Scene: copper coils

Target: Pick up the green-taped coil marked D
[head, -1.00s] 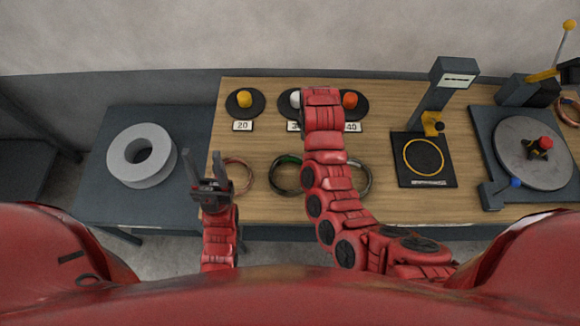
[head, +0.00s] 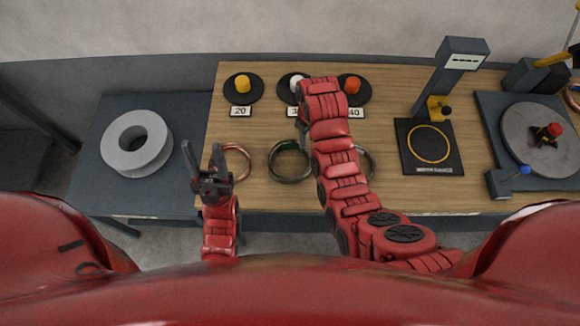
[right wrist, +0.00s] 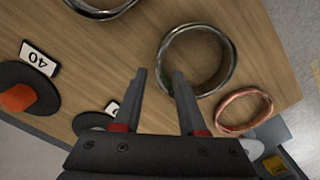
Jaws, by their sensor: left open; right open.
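A dark coil with green tape (head: 274,152) lies flat on the wooden table, in the middle of a row of coils; no letter D is legible. It appears as the large ring in the right wrist view (right wrist: 233,67). My right gripper (right wrist: 159,72) is open and empty, its fingertips beside that ring's edge in the picture; contact cannot be told. In the head view my right wrist mostly hides the gripper, just behind the coil. My left gripper (head: 201,148) is open and empty, left of the copper coil (head: 249,164).
Another coil (head: 371,165) is partly hidden by my right arm. Yellow, white and orange knobs on dark discs stand behind, with number cards. A black pad with a post (head: 432,165) and a round turntable (head: 520,150) stand right. A grey ring (head: 160,150) lies on the left side table.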

